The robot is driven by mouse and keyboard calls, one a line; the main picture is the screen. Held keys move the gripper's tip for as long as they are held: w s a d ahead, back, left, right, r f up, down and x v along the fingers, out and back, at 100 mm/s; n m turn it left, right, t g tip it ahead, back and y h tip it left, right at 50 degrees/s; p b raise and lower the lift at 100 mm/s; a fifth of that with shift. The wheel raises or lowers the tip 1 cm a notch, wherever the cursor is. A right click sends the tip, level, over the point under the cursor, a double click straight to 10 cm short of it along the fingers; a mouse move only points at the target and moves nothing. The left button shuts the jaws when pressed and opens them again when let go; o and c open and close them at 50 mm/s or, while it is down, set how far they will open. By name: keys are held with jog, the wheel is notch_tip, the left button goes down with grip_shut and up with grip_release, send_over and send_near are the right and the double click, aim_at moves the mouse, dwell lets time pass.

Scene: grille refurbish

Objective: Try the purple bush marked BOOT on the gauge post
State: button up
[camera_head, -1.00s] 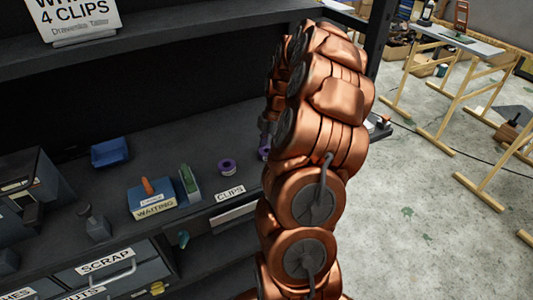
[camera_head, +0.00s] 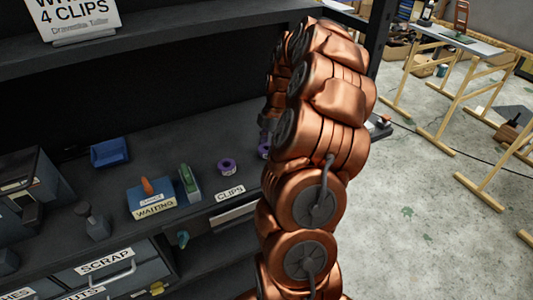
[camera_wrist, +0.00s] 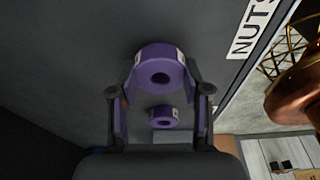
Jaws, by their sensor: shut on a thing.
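In the wrist view my gripper (camera_wrist: 162,84) has its two fingers on either side of a larger purple bush (camera_wrist: 160,52) with small white labels. The fingertips close on its sides; the lettering is too small to read. A smaller-looking purple bush (camera_wrist: 163,124) shows between the fingers, farther off. In the head view one purple bush (camera_head: 227,166) lies on the dark shelf, and another purple piece (camera_head: 264,150) is partly hidden by my arm. My gripper is hidden behind my arm there. I cannot make out the gauge post.
The shelf (camera_head: 185,150) holds a blue tray (camera_head: 110,153), a blue WAITING block (camera_head: 151,198) and a green-topped piece (camera_head: 189,182). An upper shelf hangs above.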

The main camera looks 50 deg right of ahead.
jog(key=shift+r, duration=0.5)
jog(key=shift+r, duration=1.55)
